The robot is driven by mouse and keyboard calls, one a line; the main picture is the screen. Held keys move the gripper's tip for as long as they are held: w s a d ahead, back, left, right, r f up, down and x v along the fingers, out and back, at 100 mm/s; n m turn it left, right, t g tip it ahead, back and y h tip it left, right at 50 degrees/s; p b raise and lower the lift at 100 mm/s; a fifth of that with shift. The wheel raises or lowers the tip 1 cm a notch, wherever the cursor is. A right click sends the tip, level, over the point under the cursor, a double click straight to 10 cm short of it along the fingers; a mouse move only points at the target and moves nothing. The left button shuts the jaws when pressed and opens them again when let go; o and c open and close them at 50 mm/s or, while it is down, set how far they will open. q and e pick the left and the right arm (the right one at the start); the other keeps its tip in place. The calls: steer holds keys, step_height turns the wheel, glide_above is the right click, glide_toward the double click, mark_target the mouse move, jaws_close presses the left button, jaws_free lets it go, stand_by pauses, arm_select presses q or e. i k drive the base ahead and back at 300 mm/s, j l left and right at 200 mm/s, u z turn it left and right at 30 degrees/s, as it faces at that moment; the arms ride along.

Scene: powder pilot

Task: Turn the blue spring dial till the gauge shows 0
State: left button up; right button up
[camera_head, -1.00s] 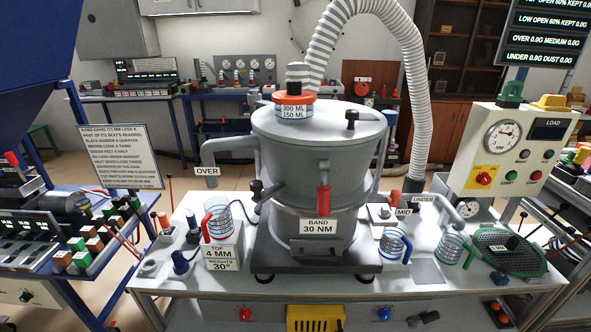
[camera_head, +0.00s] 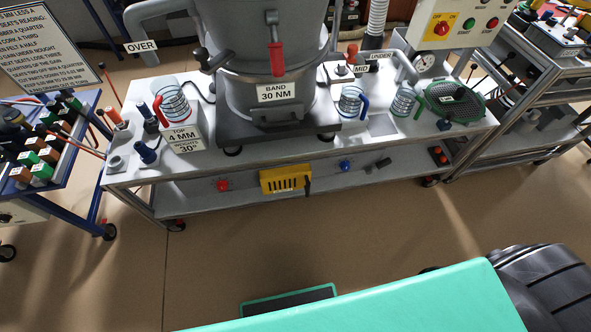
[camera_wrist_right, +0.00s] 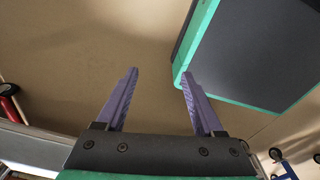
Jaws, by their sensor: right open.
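A second blue knob (camera_head: 147,152) stands on the bench top at the left; I cannot tell which one is the spring dial. A small round gauge (camera_head: 424,62) shows at the back right of the bench, its reading too small to tell. My right gripper (camera_wrist_right: 160,76) is open and empty in the right wrist view, over bare floor and away from the bench. My left gripper is out of view.
The big grey vessel (camera_head: 270,40) and several clear cups, such as one with a blue handle (camera_head: 350,103), stand on top.

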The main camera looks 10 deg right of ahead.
mark_target(345, 166)
steer(key=z, duration=0.95)
